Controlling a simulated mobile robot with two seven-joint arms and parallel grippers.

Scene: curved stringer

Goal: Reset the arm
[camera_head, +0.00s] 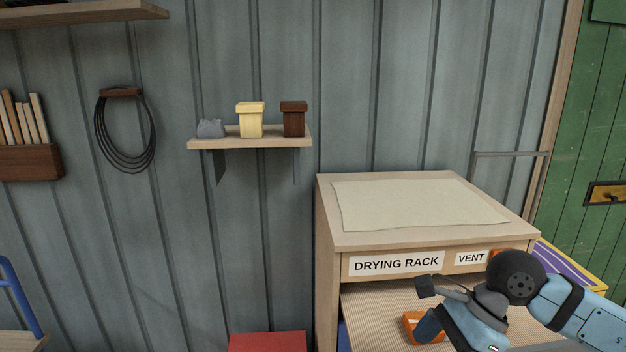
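My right arm comes in from the lower right, in front of the open shelf of the drying rack (326,262). Its dark wrist joint and blue links cover part of the rack's front. My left arm and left gripper are out of view.
A pale sheet (415,203) covers the rack's top. A wall shelf (250,143) holds a yellow box (250,121), a brown box (293,120) and a grey lump (210,129). A red surface (267,342) lies below.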

